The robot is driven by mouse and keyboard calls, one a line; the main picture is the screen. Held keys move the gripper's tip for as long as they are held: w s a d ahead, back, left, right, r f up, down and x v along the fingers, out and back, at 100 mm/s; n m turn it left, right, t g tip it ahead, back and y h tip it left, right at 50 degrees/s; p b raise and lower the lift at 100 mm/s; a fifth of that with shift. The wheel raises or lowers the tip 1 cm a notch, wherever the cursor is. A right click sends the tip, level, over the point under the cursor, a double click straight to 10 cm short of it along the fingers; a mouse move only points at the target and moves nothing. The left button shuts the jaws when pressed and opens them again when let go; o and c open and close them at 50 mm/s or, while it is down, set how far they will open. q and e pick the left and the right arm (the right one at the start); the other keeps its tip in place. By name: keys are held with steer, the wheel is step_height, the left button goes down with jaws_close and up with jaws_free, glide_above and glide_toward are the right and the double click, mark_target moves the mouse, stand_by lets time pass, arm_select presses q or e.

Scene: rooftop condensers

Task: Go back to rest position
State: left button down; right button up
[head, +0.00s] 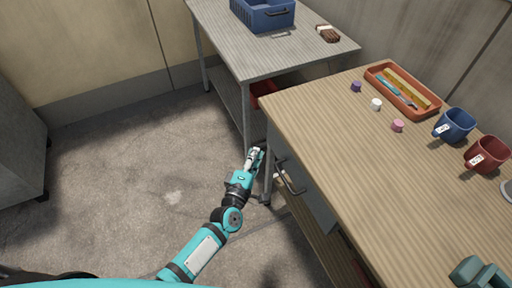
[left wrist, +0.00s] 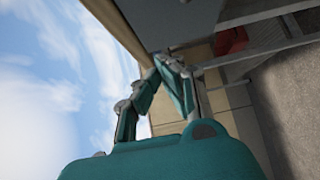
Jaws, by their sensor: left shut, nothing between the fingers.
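My left gripper (head: 254,158) is in the head view, below the top of the wooden table and beside its left edge, near a drawer handle (head: 289,178). Its fingers are shut with nothing held between them. It also shows in the left wrist view (left wrist: 172,68), where its fingers come together beside a grey panel. My left arm reaches up from the bottom of the head view. My right gripper is not in view; a teal part shows at the lower right corner of the head view.
The wooden table (head: 350,150) holds an orange tray (head: 372,72), a blue mug (head: 456,125), a red mug (head: 487,155) and small purple, white and pink pieces. A grey table (head: 230,48) behind holds a blue crate (head: 262,18). The concrete floor at left is clear.

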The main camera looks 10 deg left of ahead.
arm_select(q)
steer(key=s+a, duration=0.1)
steer(key=s, duration=0.6)
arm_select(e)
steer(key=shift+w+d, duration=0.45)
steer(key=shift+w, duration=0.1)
arm_select(q)
steer(key=s+a+f+m+g+p, duration=0.2)
steer(key=s+f+m+g, duration=0.3)
steer(key=f, duration=0.6)
steer(key=s+a+f+m+g+p, duration=0.15)
steer(key=s+f+m, duration=0.4)
steer(key=f, duration=0.55)
steer(key=s+a+f+m+g+y, duration=0.1)
steer(key=s+a+f+m+g, duration=0.1)
steer(key=s, duration=0.7)
steer(key=s+a+f+m+g+y+p, duration=0.1)
steer(key=s+a+f+m+g, duration=0.2)
steer(key=s+f, duration=0.4)
steer(key=s+a+f+m+g+y+p, duration=0.1)
steer(key=s+a+f+g, duration=0.3)
steer(key=s, duration=0.9)
steer(key=shift+a+f+m+g, duration=0.35)
steer(key=shift+a+m+g, duration=0.2)
steer(key=shift+a+m, duration=0.3)
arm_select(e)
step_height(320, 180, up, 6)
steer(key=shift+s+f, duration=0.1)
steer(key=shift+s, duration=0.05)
